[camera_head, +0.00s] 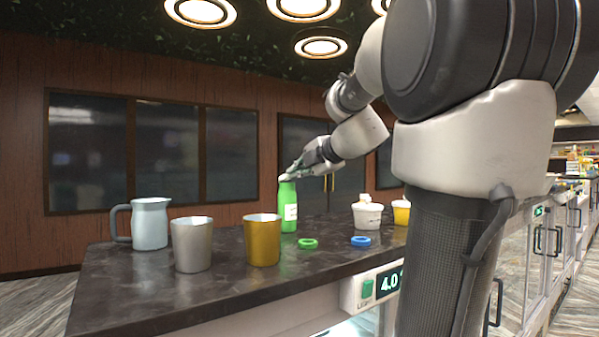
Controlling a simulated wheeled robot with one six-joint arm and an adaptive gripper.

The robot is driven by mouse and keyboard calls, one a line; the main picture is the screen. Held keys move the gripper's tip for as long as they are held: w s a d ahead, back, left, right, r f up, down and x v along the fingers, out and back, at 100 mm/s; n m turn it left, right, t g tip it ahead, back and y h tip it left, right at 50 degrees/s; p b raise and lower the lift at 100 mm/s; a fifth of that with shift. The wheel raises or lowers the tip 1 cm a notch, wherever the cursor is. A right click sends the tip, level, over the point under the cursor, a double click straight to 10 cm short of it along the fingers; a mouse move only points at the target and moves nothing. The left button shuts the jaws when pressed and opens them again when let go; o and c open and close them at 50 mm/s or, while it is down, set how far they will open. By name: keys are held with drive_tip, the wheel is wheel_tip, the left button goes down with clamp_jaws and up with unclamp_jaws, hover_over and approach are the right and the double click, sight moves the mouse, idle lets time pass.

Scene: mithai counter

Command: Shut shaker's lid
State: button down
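A green bottle (288,207) with a white label stands upright on the dark counter (190,289); it looks like the shaker. A small pale part (285,178) shows at its top, probably its lid; whether it is open or shut is too small to tell. My gripper (291,172) is at the top of the green bottle, close to or touching the pale part. The fingers are small and partly merge with the bottle's top, so their opening is unclear.
A pale blue jug (150,224), a silver cup (192,245) and a gold cup (262,240) stand left of the bottle. A white tub (367,217) and yellow cup (401,213) stand right.

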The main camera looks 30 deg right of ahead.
drive_tip(key=c, duration=1.7)
unclamp_jaws()
drive_tip(key=v, duration=1.2)
drive_tip(key=shift+c, duration=0.3)
